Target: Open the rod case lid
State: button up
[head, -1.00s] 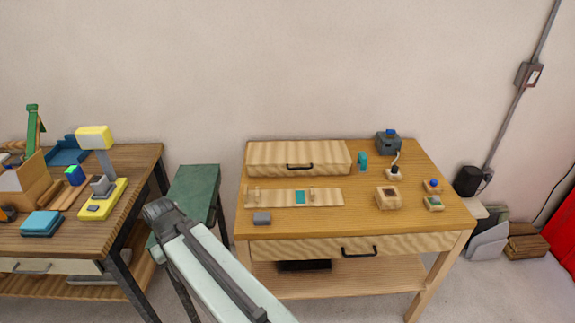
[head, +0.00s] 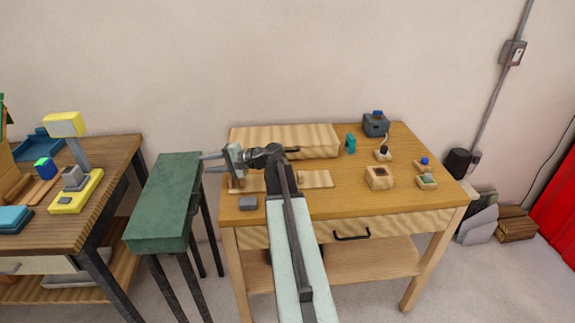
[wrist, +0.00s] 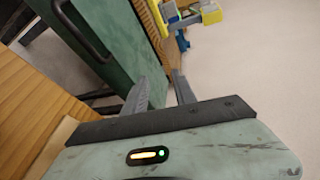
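The long pale wooden box (head: 285,138) at the back left of the wooden table looks like the rod case. Its top looks closed and flat. No rods can be made out.
A green stand (head: 165,190) is left of the table (head: 345,205); the wrist view shows a dark handle on it. A low wooden rack (head: 315,180) and a grey block (head: 248,202) lie in front of the box. A teal piece (head: 350,143) stands beside its right end.

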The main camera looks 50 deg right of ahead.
jog(key=s+d+m+t+h+b, duration=0.1)
jog(key=s+d, duration=0.2)
jog(key=d, duration=0.3)
jog(key=s+d+f+m+t+h+b, duration=0.1)
jog(key=s+d, duration=0.2)
jog(key=d, duration=0.4)
jog(key=s+d+f+m+h+b, duration=0.1)
jog(key=s+d, duration=0.2)
jog(key=d, duration=0.4)
jog(key=shift+m+t+h, duration=0.4)
jog(key=s+d+h, duration=0.1)
jog(key=s+d, duration=0.2)
jog(key=s+d+f+m+h+b, duration=0.1)
jog(key=s+d, duration=0.2)
jog(key=s+d+m, duration=0.1)
jog(key=s+d, duration=0.2)
jog(key=shift+d+f+t+h, duration=0.2)
jog(key=shift+d+t+h, duration=0.1)
jog(key=shift+d+h, duration=0.1)
jog(key=w, duration=0.2)
jog(key=w+b, duration=0.1)
jog(key=w, duration=0.2)
jog(key=w+a+f, duration=0.1)
jog(key=w, duration=0.1)
jog(key=shift+w, duration=0.4)
grip_shut()
